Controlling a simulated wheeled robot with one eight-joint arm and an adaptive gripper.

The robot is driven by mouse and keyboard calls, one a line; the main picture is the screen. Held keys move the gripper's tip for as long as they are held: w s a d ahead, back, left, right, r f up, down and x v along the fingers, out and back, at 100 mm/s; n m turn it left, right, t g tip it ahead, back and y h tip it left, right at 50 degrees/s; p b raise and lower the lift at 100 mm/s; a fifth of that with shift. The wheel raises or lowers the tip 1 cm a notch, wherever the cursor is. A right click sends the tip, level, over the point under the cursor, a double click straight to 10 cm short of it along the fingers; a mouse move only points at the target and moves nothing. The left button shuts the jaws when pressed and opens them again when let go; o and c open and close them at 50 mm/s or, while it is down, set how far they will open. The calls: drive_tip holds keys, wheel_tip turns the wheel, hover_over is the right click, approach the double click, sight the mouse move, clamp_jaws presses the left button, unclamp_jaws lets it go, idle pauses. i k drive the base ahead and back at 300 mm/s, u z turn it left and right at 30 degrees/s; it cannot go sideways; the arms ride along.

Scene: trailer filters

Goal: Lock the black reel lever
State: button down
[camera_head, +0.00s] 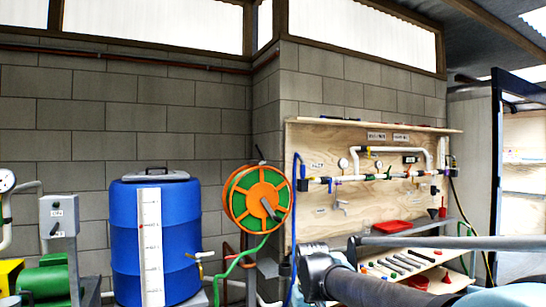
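The hose reel (235,204) is orange with green parts and hangs by the corner of the block wall, with a green hose running down from it. A small thin black piece (260,154) sticks up at the reel's top edge. I cannot tell which of these is the lock lever, or its lock state. Parts of my arm show at the lower right, below and right of the reel and apart from it in the picture. My gripper's fingers cannot be made out.
A blue barrel (185,238) with a white gauge strip stands left of the reel. A wooden panel (310,140) with pipes and gauges is on the right, with a red tray (391,227) by it. A green machine (45,279) is at lower left.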

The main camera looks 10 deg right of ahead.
sight(264, 160)
drive_tip(key=z, duration=1.2)
drive_tip(key=k, duration=0.7)
drive_tip(key=u, duration=0.7)
drive_tip(key=i, duration=1)
drive_tip(key=z, duration=0.05)
